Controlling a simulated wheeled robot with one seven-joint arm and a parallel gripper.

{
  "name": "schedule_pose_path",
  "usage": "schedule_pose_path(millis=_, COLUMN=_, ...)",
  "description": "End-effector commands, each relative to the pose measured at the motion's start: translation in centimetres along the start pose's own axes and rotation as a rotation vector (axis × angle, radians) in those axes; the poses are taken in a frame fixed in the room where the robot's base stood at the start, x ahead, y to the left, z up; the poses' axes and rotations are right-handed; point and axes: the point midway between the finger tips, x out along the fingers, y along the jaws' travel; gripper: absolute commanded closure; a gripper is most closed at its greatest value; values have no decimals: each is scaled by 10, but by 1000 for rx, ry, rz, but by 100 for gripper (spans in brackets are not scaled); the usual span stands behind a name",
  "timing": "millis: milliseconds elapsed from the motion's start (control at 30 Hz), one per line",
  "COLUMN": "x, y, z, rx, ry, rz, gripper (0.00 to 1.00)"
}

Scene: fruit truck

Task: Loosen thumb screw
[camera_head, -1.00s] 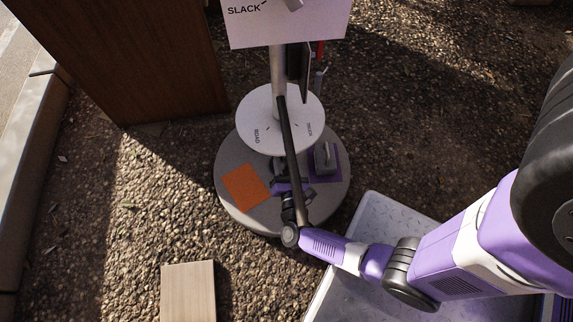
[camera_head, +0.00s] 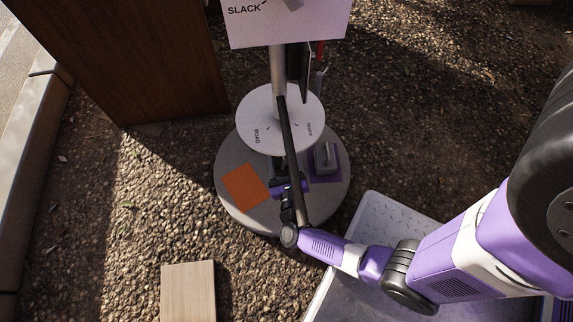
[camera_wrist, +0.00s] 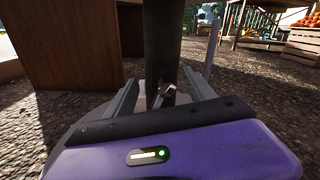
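The likely thumb screw (camera_wrist: 166,96) is a small light metal piece in the wrist view, low in front of a dark upright post (camera_wrist: 162,40). My gripper (camera_wrist: 164,92) is open, with one grey finger on each side of the metal piece. I cannot tell whether either finger touches it. In the head view my gripper (camera_head: 287,184) is low over the round grey base (camera_head: 233,197), partly hidden behind a long dark bar (camera_head: 291,150). The screw cannot be made out there.
A white dial disc (camera_head: 258,108) sits above the base, below a white "SLACK" sign (camera_head: 285,30). An orange square (camera_head: 245,187) and a grey weight-like block (camera_head: 325,157) on a purple square lie on the base. A brown wooden box (camera_head: 130,60) stands left.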

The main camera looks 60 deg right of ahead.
Motion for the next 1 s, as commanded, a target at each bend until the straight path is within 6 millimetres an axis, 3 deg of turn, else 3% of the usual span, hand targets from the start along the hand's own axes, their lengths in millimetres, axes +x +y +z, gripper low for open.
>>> schedule_pose_path(millis=233, x=-4, y=0, z=0, rx=2, ry=-1, rz=-1, gripper=37)
schedule_pose_path(millis=1000, x=-68, y=0, z=0, rx=3, ry=-1, rz=-3, gripper=37)
